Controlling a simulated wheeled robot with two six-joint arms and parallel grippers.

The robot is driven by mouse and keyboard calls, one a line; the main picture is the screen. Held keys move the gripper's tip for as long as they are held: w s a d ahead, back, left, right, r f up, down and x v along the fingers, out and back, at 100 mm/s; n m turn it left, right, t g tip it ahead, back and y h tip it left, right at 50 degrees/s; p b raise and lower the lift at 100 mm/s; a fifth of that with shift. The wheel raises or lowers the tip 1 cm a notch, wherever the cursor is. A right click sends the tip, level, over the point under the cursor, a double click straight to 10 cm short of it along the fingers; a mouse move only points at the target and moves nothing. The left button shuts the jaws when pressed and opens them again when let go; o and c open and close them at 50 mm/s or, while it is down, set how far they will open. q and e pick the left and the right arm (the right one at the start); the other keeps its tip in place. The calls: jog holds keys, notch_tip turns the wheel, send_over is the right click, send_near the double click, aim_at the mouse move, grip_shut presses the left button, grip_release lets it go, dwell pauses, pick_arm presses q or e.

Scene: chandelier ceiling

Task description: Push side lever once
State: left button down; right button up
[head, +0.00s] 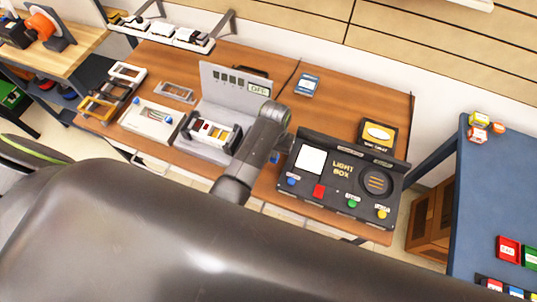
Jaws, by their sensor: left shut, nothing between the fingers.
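A grey device (212,85) with an upright panel, a small display reading "OFF" and a row of coloured blocks in front stands at mid-table. My left arm crosses the foreground from the left, and its wrist end with the left gripper (279,142) is between this device and the black light box (341,190). The left gripper is shut and empty; its fingertips are mostly hidden behind the wrist. I cannot make out a side lever; the device's right side is partly covered by my arm. My right gripper is not in view.
The wooden table (340,80) also holds a white box with knobs (152,121), small frames (127,72), a blue-grey gadget (307,85) and a black-and-yellow box (378,134). A blue table (490,190) stands at right. The table's back middle is fairly clear.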

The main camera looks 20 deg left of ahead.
pick_arm(q)
jog(key=shift+f+b, duration=0.5)
jog(key=shift+f, duration=0.5)
jog(key=shift+r, duration=0.1)
notch_tip(320, 180, up, 3)
jog(key=p, duration=0.3)
jog(key=shift+r, duration=2.45)
